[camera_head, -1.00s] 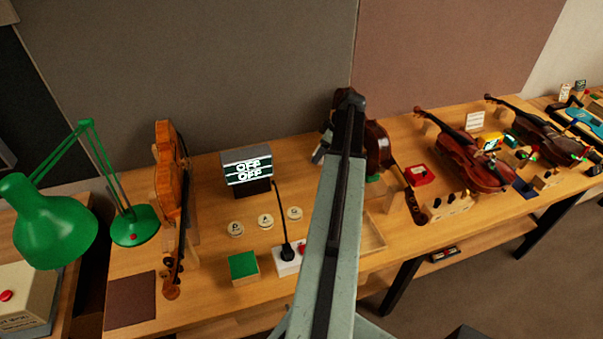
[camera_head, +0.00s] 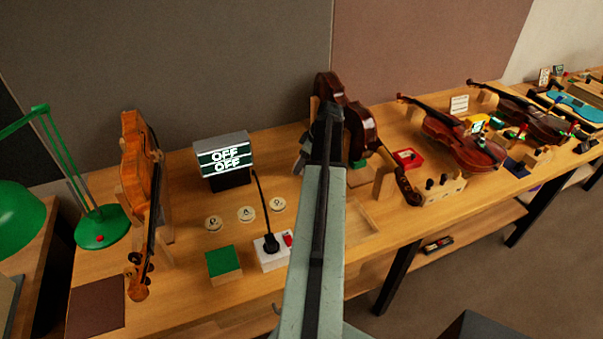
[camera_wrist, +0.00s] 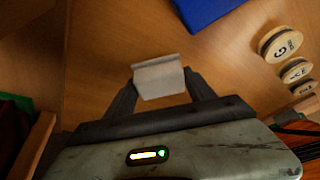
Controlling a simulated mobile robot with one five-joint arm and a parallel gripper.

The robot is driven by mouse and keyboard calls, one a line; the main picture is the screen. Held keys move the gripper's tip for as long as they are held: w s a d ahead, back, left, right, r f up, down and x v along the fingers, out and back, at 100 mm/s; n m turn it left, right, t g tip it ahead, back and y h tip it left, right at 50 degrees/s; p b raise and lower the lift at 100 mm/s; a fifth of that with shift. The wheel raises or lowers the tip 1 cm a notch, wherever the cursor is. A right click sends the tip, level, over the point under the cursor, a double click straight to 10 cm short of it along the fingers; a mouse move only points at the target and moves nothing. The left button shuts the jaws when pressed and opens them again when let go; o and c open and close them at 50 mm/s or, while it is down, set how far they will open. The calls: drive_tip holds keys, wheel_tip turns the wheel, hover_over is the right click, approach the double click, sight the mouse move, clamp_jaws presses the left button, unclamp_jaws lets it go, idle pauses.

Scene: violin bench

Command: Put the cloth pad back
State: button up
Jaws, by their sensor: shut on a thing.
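In the wrist view my gripper (camera_wrist: 160,88) is shut on a pale grey folded piece, which looks like the cloth pad (camera_wrist: 158,76). It is held between the two dark fingertips, over bare wood. In the head view my arm hides the fingertips and the pad, so its height above the bench cannot be told. A dark brown mat (camera_head: 97,306) lies flat at the bench's front left corner. A green-topped block (camera_head: 222,262) lies right of it.
A violin (camera_head: 140,195) stands upright at left, near a green lamp (camera_head: 100,228). A display (camera_head: 223,160) reads OFF twice. Three round discs (camera_head: 246,214) and a switch box (camera_head: 271,252) are near my arm. A dark violin (camera_head: 362,125) stands behind it. More violins (camera_head: 455,138) lie right.

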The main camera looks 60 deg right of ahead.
drive_tip(key=shift+f, duration=0.55)
drive_tip(key=o, duration=1.3)
drive_tip(key=shift+r+p, duration=0.3)
drive_tip(key=shift+p, duration=0.1)
drive_tip(key=p+v, duration=1)
drive_tip(key=v, duration=0.1)
drive_tip(key=shift+s+d+r+p, duration=0.1)
drive_tip(key=shift+s+r+p, duration=0.15)
drive_tip(key=shift+r+p, duration=0.1)
drive_tip(key=shift+f, duration=0.1)
